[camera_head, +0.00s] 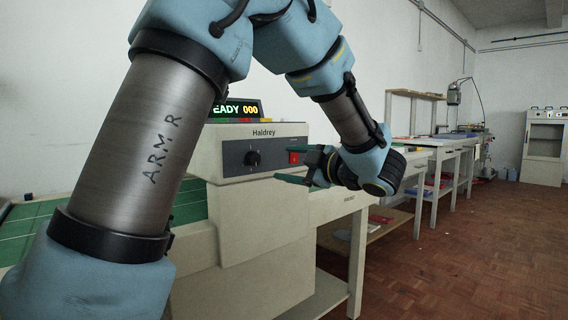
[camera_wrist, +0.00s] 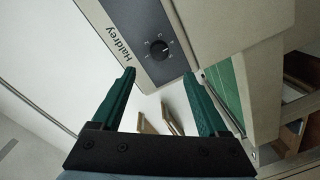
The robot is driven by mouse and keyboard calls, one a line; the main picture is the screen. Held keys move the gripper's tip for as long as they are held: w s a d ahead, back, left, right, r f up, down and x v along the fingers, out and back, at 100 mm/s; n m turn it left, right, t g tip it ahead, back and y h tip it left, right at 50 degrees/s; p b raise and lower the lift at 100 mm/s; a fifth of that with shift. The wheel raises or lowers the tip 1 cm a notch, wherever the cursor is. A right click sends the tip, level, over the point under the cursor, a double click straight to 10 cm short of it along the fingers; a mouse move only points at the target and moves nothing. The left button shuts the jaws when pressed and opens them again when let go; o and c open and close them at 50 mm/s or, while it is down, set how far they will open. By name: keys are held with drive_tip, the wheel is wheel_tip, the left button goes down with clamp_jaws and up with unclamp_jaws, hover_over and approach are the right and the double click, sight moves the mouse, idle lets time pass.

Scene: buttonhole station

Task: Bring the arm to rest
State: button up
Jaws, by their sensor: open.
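My arm crosses the head view from the lower left, bends at the top and comes down to my gripper (camera_head: 290,164), which is in front of the Haldrey machine's control panel (camera_head: 262,157). In the wrist view my gripper (camera_wrist: 160,85) has its two green fingers spread apart, with nothing held between them. The machine's front, with a black dial (camera_wrist: 158,49), shows beyond the fingertips. In the head view the fingers point left, close to the panel; whether they touch it I cannot tell.
The panel carries a red switch (camera_head: 294,158), and a lit display (camera_head: 236,109) reading "EADY 000" stands on top, partly hidden by my arm. A green surface (camera_head: 40,226) lies at the left. Benches (camera_head: 440,143) line the wall behind. The wooden floor (camera_head: 455,260) at the right is clear.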

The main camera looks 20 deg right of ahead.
drive_tip(key=w+a+f+m+h, duration=0.3)
drive_tip(key=w+m+h, duration=0.3)
drive_tip(key=w, duration=0.3)
drive_tip(key=a+f+m+g+h, duration=0.4)
drive_tip(key=a+f+m, duration=0.15)
drive_tip(key=f, duration=0.25)
drive_tip(key=s+a+f+m+g+y, duration=0.1)
drive_tip(key=s+a+f+m+g, duration=0.3)
drive_tip(key=s+a+f, duration=0.45)
drive_tip(key=s+a+f+m+g+y, duration=0.15)
drive_tip(key=s+a+f+g, duration=0.4)
drive_tip(key=s+a, duration=0.55)
wheel_tip(320, 180, up, 24)
drive_tip(key=s+d+p, duration=0.1)
drive_tip(key=p, duration=2.2)
drive_tip(key=shift+s+d+f+m, duration=0.2)
drive_tip(key=shift+d+m, duration=0.1)
drive_tip(key=shift+m, duration=0.1)
drive_tip(key=shift+g+h, duration=0.25)
